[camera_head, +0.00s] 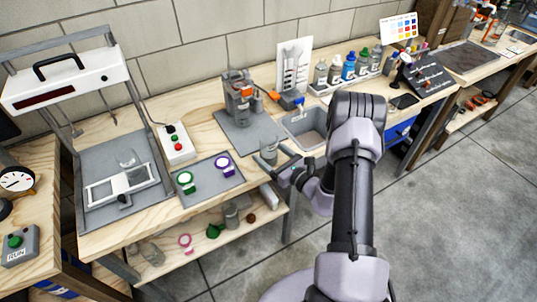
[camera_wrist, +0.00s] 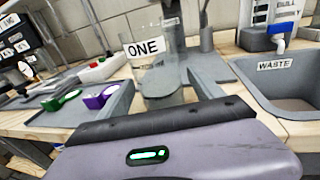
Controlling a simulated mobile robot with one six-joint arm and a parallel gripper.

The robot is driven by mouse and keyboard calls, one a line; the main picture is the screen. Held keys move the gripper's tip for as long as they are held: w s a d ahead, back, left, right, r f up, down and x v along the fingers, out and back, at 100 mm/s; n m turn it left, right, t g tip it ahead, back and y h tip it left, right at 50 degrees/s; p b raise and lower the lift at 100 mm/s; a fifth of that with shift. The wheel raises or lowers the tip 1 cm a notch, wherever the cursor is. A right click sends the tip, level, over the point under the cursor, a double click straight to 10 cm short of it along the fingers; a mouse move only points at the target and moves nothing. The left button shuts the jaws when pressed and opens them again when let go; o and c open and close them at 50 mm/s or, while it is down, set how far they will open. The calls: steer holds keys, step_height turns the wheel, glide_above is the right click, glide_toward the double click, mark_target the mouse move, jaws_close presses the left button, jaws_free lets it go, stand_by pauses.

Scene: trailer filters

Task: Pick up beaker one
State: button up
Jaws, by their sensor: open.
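Beaker one (camera_head: 269,151) is a clear glass beaker standing upright near the front edge of the bench, left of the sink. In the wrist view, its white "ONE" label (camera_wrist: 145,48) faces my gripper, and its clear glass is hard to make out against the bench. My gripper (camera_wrist: 163,90) is open, with one finger at each side of the beaker in the picture. In the head view, my gripper (camera_head: 281,161) is low beside the beaker. I cannot tell how far the fingers reach around it or whether they touch it.
The sink (camera_wrist: 284,84), labelled "WASTE", is close on the right. An orange-and-grey apparatus (camera_head: 240,95) stands behind. The lower shelf (camera_head: 205,240) holds glassware.

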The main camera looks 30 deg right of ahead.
steer(key=shift+w, duration=0.35)
steer(key=c, duration=1.6)
steer(key=shift+r, duration=0.1)
